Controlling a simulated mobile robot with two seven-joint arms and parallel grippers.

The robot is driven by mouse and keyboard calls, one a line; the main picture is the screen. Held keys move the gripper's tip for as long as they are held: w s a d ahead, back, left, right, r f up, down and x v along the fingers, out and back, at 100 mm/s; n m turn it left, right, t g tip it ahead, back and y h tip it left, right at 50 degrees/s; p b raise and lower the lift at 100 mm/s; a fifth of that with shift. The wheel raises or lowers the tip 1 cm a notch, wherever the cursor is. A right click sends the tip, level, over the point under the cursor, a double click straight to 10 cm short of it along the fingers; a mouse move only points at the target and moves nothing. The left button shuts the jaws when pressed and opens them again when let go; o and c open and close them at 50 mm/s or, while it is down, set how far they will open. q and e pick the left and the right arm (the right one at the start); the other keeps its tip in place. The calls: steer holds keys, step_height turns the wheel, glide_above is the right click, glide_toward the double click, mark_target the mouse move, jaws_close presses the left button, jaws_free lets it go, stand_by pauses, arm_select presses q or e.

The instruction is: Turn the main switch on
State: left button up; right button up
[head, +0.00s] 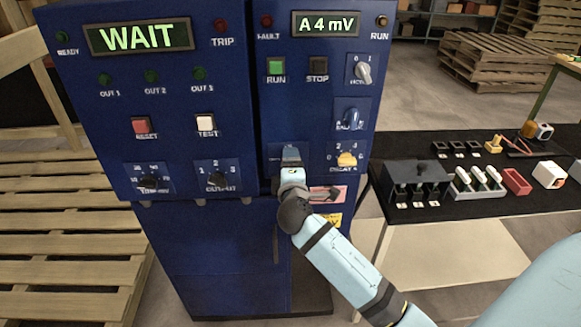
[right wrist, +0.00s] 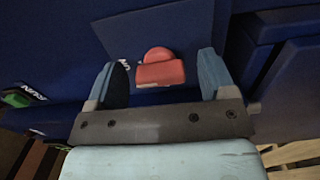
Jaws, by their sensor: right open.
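A red rotary knob (right wrist: 160,70), which looks like the main switch, sits on a blue plate on the cabinet front. In the right wrist view it lies between the two fingers of my right gripper. The fingers are open, one on each side, with a visible gap to the knob. In the head view my right gripper (head: 291,154) is in front of the lower part of the right cabinet panel (head: 330,105) and hides the knob. White lettering beside the knob is partly covered by a finger. My left gripper is not in view.
A black-topped table (head: 450,210) with small parts stands at right. Wooden pallets (head: 60,240) are at left.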

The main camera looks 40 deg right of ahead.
steer(key=b+v, duration=0.1)
steer(key=v, duration=1.2)
steer(key=shift+s, duration=0.4)
steer(key=shift+a, duration=0.15)
